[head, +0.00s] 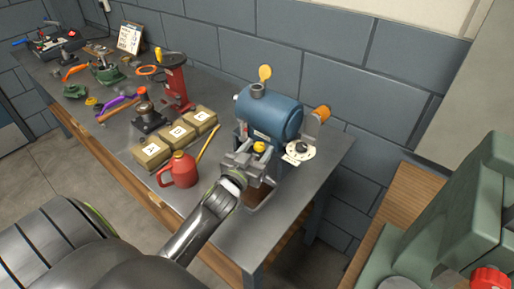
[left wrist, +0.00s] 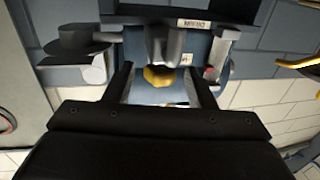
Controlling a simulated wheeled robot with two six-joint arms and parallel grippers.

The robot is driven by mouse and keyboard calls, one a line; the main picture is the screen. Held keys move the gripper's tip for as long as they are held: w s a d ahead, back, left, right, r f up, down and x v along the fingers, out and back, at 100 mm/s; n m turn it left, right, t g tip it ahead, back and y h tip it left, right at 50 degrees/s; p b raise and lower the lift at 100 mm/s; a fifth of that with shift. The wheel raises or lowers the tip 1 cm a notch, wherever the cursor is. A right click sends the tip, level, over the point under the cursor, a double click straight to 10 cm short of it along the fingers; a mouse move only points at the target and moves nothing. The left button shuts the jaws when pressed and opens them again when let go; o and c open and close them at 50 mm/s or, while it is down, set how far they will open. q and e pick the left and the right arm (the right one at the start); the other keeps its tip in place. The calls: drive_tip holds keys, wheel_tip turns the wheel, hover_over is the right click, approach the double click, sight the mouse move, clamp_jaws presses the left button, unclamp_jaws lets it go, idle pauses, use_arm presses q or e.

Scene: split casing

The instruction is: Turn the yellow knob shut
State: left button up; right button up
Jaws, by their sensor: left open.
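The yellow knob (head: 259,147) sits low on the front of a blue cylindrical casing (head: 268,114) at the near right end of the workbench. My left gripper (head: 251,158) is at the knob, its arm coming from the lower left. In the left wrist view the yellow knob (left wrist: 160,76) shows between the two spread dark fingers (left wrist: 161,84), with gaps on both sides. The fingers look apart from it. How deep the knob lies between them I cannot tell. My right gripper does not show.
A red can (head: 180,171) with a spout stands left of the gripper, near three lettered boxes (head: 184,133). A white dial plate (head: 299,151) and an orange cylinder (head: 321,113) are right of the casing. The bench's front right corner is bare.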

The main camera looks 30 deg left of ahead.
use_arm(q)
drive_tip(key=shift+w, duration=0.1)
drive_tip(key=c, duration=1)
drive_tip(key=shift+o, duration=0.2)
